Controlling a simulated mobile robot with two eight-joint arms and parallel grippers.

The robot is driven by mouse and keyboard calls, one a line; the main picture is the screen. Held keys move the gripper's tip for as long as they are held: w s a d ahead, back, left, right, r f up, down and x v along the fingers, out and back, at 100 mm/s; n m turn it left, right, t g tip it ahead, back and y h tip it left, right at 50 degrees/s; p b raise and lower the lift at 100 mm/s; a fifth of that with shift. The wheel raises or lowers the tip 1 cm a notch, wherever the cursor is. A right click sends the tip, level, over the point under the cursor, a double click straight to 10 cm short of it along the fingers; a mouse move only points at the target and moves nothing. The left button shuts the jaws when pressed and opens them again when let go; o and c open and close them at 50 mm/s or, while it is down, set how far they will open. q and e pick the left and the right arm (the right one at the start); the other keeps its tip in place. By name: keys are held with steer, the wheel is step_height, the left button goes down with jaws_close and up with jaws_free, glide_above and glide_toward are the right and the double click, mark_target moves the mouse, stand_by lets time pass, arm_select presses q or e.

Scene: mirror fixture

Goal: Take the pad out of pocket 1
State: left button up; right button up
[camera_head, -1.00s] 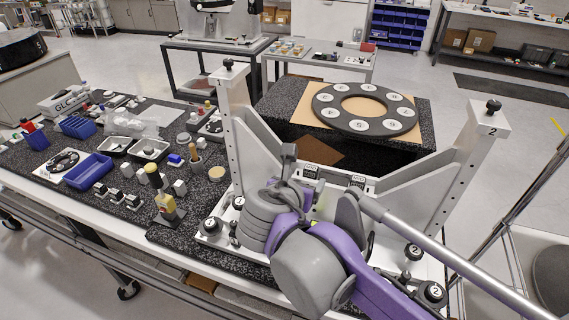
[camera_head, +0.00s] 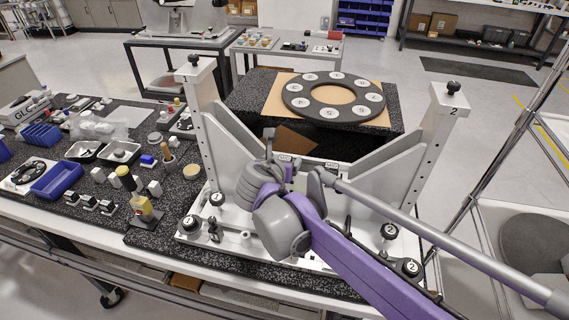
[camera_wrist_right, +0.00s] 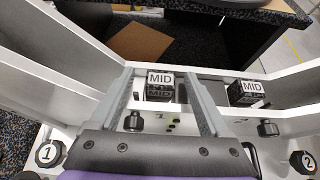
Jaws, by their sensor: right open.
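A black ring (camera_head: 343,116) with several white numbered discs lies flat on a brown sheet behind the fixture. The grey fixture (camera_head: 199,115) stands in front, with two upright posts. Two black blocks labelled MID sit on its crossbar, a left one (camera_wrist_right: 160,84) and a right one (camera_wrist_right: 247,92). My right gripper (camera_head: 291,163) is over the fixture's middle. In the right wrist view my right gripper (camera_wrist_right: 158,75) has its fingers apart, with the left MID block seen between them; contact is unclear. My left gripper is not in view.
Knobs marked 1 (camera_wrist_right: 47,154) and 2 (camera_wrist_right: 302,162) stand on the fixture's base. Fixture posts and slanted side plates flank my right gripper.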

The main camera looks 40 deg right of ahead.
steer(key=shift+s, duration=0.1)
steer(key=shift+c, duration=0.2)
jaws_close()
